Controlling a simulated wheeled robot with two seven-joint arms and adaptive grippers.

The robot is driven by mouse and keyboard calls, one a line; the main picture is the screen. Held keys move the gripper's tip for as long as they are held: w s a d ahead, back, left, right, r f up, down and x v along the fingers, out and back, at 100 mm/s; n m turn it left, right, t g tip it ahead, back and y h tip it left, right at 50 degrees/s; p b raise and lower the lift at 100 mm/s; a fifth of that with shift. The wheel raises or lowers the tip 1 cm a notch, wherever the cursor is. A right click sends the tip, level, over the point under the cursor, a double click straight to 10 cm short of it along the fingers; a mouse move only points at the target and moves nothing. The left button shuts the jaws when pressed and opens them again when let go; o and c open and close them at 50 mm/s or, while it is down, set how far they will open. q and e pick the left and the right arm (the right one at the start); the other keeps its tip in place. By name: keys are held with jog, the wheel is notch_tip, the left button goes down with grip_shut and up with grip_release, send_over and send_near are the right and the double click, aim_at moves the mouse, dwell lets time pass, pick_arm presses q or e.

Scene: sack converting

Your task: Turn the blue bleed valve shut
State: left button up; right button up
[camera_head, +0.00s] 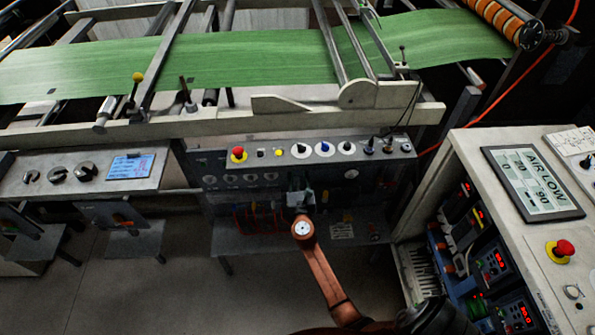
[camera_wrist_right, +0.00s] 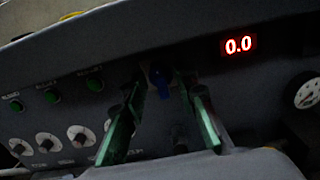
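The blue bleed valve shows in the right wrist view as a small blue handle (camera_wrist_right: 161,83) on the dark panel face, pointing roughly downward. My right gripper (camera_wrist_right: 163,95) has its two green fingers spread, one on each side of the handle. Gaps show between the handle and both fingers. In the head view my right gripper (camera_head: 299,198) is at the front of the control panel (camera_head: 270,165), at the end of the orange arm; it hides the handle there. My left gripper is not in view.
The wrist view shows a red 0.0 display (camera_wrist_right: 238,45), a round gauge (camera_wrist_right: 307,93), green buttons (camera_wrist_right: 95,84) and white-ringed knobs (camera_wrist_right: 78,134). In the head view a red stop button (camera_head: 238,154) tops the panel. A cabinet (camera_head: 520,190) reading AIR LOW stands right.

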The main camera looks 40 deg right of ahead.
grip_shut()
dwell(0.4)
jog(key=shift+f, duration=0.1)
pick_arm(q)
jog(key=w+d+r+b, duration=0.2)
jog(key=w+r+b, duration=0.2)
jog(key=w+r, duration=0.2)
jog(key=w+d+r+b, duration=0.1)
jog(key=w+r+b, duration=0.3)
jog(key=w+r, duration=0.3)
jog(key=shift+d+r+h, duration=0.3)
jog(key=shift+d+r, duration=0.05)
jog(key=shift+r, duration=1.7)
pick_arm(e)
jog(key=shift+s+d+f+m, duration=0.1)
jog(key=shift+d+f+m, duration=0.05)
jog(key=shift+m, duration=4.35)
jog(key=shift+s+d+f+m, duration=0.1)
jog(key=shift+m, duration=4.4)
